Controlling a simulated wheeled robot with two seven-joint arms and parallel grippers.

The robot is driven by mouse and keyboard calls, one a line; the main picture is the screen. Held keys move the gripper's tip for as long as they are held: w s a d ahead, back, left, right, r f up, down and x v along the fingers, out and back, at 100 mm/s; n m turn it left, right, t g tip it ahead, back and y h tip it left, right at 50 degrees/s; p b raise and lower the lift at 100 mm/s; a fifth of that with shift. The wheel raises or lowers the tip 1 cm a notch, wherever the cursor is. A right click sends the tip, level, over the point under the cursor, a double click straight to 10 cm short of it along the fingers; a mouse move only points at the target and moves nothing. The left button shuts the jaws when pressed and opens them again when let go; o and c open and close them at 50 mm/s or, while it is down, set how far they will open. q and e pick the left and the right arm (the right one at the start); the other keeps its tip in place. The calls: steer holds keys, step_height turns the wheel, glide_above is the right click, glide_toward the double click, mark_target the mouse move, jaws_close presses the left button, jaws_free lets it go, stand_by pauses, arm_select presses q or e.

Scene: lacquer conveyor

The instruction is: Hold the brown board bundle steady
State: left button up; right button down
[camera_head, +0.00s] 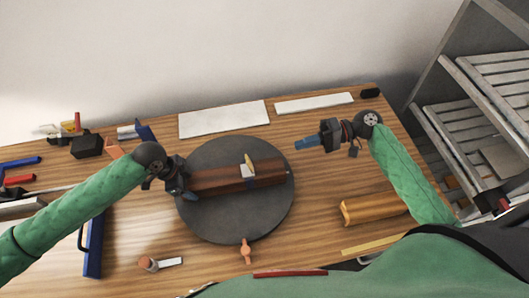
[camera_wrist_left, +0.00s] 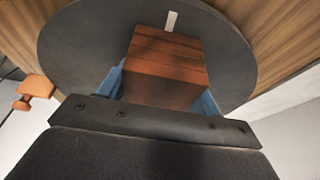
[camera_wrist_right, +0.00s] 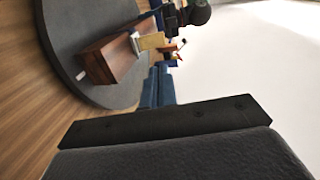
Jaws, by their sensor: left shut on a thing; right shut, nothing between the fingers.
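The brown board bundle (camera_head: 268,174) lies on a dark grey round disc (camera_head: 240,225) in the middle of the table. My left gripper (camera_head: 187,184) is shut on the bundle's left end. In the left wrist view its blue fingers lie on both sides of the bundle (camera_wrist_left: 166,68). A small pale piece (camera_head: 246,170) is on the bundle, near its middle; how it is fixed cannot be told. My right gripper (camera_head: 303,143) is shut and empty, above the table to the right of the disc and apart from the bundle. The bundle also shows in the right wrist view (camera_wrist_right: 118,60).
Two white panels (camera_head: 224,118) lie behind the disc. An orange-yellow block (camera_head: 373,208) lies at the right. An orange-handled tool (camera_head: 246,252) is at the disc's front edge. Clamps and tools (camera_head: 87,145) crowd the left. A grey slatted rack (camera_head: 480,120) stands at the right.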

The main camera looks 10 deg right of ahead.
mark_target(248, 158)
steer(key=x, duration=1.3)
steer(key=shift+a, duration=0.4)
steer(key=shift+a+r+h, duration=0.1)
steer(key=shift+a+h, duration=0.15)
steer(key=shift+h, duration=0.15)
steer(key=shift+a+h, duration=0.2)
steer(key=shift+h, duration=0.2)
steer(key=a+h, duration=0.1)
steer(key=h, duration=0.2)
steer(key=shift+a+r, duration=0.2)
steer(key=shift+a, duration=0.15)
steer(key=h, duration=0.1)
steer(key=a+h, duration=0.1)
steer(key=h, duration=0.1)
steer(key=a+h, duration=0.1)
steer(key=shift+a+f, duration=0.25)
steer(key=shift+f, duration=0.05)
steer(key=shift+a+f+h, duration=0.3)
steer(key=shift+a+h, duration=0.05)
steer(key=shift+h, duration=0.45)
steer(key=shift+a+f, duration=0.6)
steer(key=shift+a, duration=0.1)
arm_select(q)
steer(key=shift+d, duration=0.1)
arm_select(e)
steer(key=shift+f, duration=0.1)
steer(key=shift+d+f, duration=0.1)
steer(key=shift+f, duration=0.05)
